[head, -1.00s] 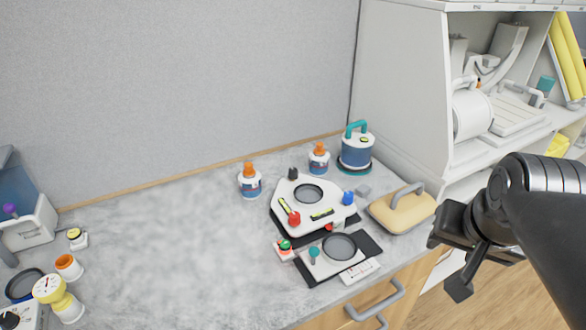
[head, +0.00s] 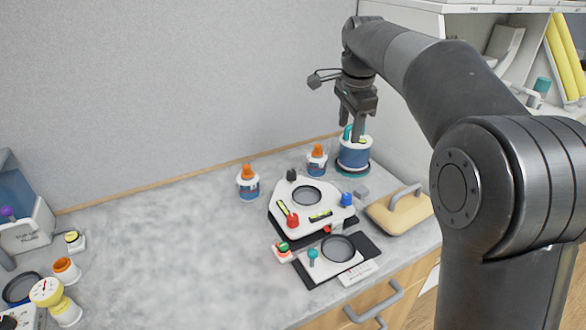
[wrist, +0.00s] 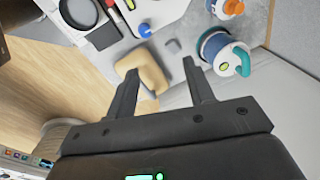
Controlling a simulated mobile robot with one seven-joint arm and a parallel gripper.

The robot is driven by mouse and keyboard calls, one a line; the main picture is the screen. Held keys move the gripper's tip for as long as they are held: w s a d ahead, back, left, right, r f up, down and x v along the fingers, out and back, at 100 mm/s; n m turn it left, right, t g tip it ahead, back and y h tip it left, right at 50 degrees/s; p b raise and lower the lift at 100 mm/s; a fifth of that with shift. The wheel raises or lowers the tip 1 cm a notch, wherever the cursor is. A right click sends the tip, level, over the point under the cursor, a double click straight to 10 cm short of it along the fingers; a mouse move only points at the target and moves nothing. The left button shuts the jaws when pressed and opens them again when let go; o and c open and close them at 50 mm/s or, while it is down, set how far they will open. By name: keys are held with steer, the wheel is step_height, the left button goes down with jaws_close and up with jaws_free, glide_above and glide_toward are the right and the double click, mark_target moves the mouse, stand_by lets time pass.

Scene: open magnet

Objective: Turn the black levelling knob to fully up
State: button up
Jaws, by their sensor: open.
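The black levelling knob (head: 291,175) stands at the back left corner of a white three-cornered levelling plate (head: 325,213) on the counter. A red knob (head: 292,220) is at the plate's front and a blue knob (head: 347,199) at its right; the blue one also shows in the wrist view (wrist: 145,30). The plate carries two yellow-green level vials and a dark round disc. My gripper (head: 351,130) is open and empty, high above the counter near the blue pot, right of and apart from the black knob. The black knob is not clearly visible in the wrist view.
A blue pot with a teal handle (head: 353,158) stands under my gripper. Two orange-capped bottles (head: 248,183) (head: 316,160) stand behind the plate. A tan block with a grey handle (head: 398,210) lies to the right, a balance (head: 335,257) in front. The counter's left middle is clear.

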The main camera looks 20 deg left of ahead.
steer(key=w+a+f+m, duration=0.2)
steer(key=w+a+f, duration=0.3)
steer(key=a, duration=0.3)
steer(key=m+g, duration=0.2)
steer(key=m, duration=0.1)
glide_toward(291, 171)
steer(key=shift+h, duration=0.3)
steer(key=f, duration=0.9)
steer(key=shift+s+a+f, duration=0.1)
steer(key=shift+a, duration=0.1)
steer(key=c, duration=1)
